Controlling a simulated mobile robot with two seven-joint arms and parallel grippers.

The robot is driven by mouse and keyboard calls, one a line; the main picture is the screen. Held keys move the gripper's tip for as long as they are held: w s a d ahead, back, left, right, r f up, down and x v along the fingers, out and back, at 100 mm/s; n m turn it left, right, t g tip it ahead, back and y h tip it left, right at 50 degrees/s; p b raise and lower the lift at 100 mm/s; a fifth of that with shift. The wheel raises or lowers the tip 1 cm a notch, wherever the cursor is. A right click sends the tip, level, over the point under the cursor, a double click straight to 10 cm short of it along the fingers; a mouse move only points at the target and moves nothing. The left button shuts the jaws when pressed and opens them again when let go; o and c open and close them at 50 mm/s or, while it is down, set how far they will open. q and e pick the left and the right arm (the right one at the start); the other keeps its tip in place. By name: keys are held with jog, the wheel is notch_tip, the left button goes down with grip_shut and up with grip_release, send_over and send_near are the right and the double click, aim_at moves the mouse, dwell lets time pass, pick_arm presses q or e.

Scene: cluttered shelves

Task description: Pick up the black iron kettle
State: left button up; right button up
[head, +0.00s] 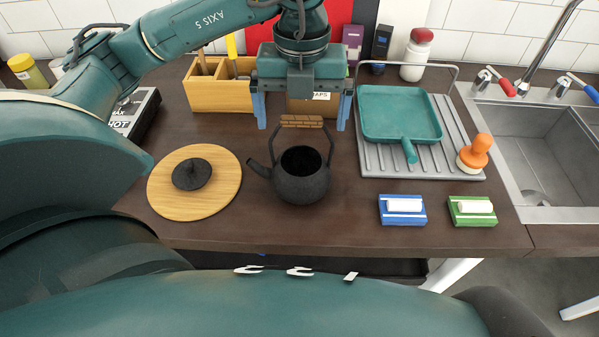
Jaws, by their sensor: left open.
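The black iron kettle (302,182) stands upright on the dark brown counter, without its lid, its spout pointing left. Its arched handle has a brown wrapped grip (302,121) at the top. The black lid (192,174) lies on a round wooden board (222,199) to the left of the kettle. My left gripper (301,122) is open and points down, its two blue fingers on either side of the handle grip in the picture. My right gripper is not in view.
A wooden box (208,94) stands behind on the left. A grey drainer (382,162) with a green square pan (399,112) and an orange-handled brush (475,153) is on the right, beside the sink (550,165). Blue (402,217) and green (472,218) blocks lie at the front right.

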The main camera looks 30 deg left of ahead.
aim_at(301, 126)
pick_arm(q)
jog(key=f, duration=0.4)
jog(key=shift+w+a+f, duration=0.1)
jog(key=shift+w+a, duration=0.05)
jog(key=shift+w, duration=0.05)
jog(key=shift+c, duration=0.3)
jog(key=c, duration=1.7)
